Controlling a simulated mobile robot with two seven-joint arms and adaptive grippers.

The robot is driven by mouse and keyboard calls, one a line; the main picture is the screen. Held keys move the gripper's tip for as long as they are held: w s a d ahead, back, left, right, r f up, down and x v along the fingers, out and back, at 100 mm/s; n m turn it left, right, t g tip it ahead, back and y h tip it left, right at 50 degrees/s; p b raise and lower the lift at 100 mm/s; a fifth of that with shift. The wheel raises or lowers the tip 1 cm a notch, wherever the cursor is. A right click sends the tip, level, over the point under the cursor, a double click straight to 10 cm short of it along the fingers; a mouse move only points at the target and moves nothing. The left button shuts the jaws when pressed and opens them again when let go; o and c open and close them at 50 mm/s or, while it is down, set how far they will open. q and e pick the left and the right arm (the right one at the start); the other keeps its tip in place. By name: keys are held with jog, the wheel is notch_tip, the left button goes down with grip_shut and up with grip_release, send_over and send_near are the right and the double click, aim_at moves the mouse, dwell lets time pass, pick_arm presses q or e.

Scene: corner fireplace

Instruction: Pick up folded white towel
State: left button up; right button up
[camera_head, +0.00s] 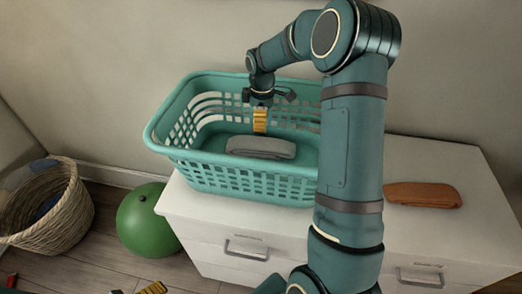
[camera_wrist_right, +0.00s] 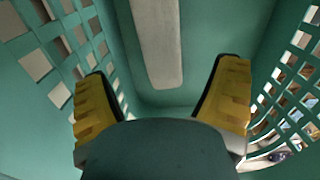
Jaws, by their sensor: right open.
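The folded towel (camera_head: 261,147) looks light grey-white and lies flat on the floor of the teal laundry basket (camera_head: 250,190). In the right wrist view the towel (camera_wrist_right: 156,40) runs down from the top edge, with its near end ahead of the fingertips. My right gripper (camera_head: 260,121) is inside the basket, above and just behind the towel in the head view. In the wrist view its yellow fingers (camera_wrist_right: 165,85) are spread wide with nothing between them. The towel's far end is out of the wrist view.
The basket's slotted walls rise close on both sides of my right gripper. The basket stands on a white drawer cabinet (camera_head: 400,230). A brown object (camera_head: 422,195) lies on its right. A green ball (camera_head: 146,221) and wicker basket (camera_head: 55,212) are on the floor.

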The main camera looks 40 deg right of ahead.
aim_at(261, 141)
notch_tip(261, 141, down, 7)
jog(key=shift+r+b, duration=0.1)
jog(key=shift+b, duration=0.55)
notch_tip(261, 141, down, 5)
jog(key=shift+f+b, duration=0.15)
jog(key=shift+b, duration=0.6)
jog(key=c, duration=1)
